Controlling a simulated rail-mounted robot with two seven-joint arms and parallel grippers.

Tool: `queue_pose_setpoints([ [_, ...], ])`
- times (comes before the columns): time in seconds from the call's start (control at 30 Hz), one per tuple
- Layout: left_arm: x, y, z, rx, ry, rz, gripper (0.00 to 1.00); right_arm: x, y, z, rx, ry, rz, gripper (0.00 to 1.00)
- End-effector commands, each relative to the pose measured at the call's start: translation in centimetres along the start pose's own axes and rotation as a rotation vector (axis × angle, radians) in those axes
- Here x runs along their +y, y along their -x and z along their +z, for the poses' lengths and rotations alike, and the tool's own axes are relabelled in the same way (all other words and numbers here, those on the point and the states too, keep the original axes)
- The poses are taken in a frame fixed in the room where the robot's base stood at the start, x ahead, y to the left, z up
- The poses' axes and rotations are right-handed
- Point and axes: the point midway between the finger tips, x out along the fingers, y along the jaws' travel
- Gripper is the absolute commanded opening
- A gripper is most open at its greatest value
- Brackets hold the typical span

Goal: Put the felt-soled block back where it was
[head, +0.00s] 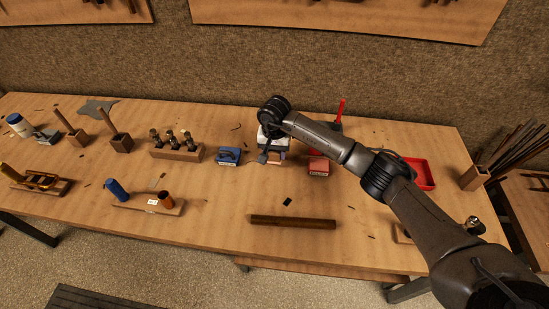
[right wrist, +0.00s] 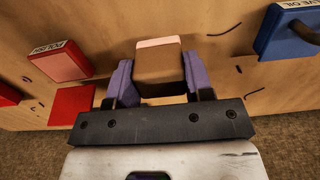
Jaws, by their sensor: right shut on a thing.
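The felt-soled block (right wrist: 158,72) is a brown block with a pale pinkish strip along one end. It sits between the purple pads of my right gripper (right wrist: 156,88) in the right wrist view, and the gripper is shut on it. In the head view my right gripper (head: 271,155) is over the middle of the workbench, between a blue labelled box and a red labelled box. My own arm hides most of the block there. I cannot tell whether the block touches the bench. My left gripper is not in view.
The blue box (head: 229,156) stands left of the gripper and the red box (head: 318,167) right of it. A wooden stand (head: 178,153) with several metal parts is farther left. A dark rod (head: 292,222) lies in front. A red tray (head: 418,174) is at right.

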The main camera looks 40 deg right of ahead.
Motion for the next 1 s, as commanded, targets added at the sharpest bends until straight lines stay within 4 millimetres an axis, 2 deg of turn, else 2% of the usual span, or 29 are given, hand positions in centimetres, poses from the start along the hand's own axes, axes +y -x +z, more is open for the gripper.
queue_pose_setpoints([
  [0.03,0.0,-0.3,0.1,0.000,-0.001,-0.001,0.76,0.0,-0.9,0.1,-0.003,0.000,0.001,0.28],
  [0.2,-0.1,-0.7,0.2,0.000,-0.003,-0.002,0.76,0.0,-2.9,0.1,-0.001,0.000,0.000,0.28],
  [0.63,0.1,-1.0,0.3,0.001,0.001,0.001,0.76,0.1,-3.4,0.0,0.001,0.000,0.001,0.28],
  [0.67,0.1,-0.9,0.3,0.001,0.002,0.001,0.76,0.1,-3.3,0.0,0.001,0.000,0.001,0.49],
  [0.9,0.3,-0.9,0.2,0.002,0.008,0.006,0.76,0.0,-3.3,0.0,0.000,0.000,0.000,0.72],
  [1.0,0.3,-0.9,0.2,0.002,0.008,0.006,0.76,0.0,-3.3,0.0,0.000,0.000,0.000,0.73],
])
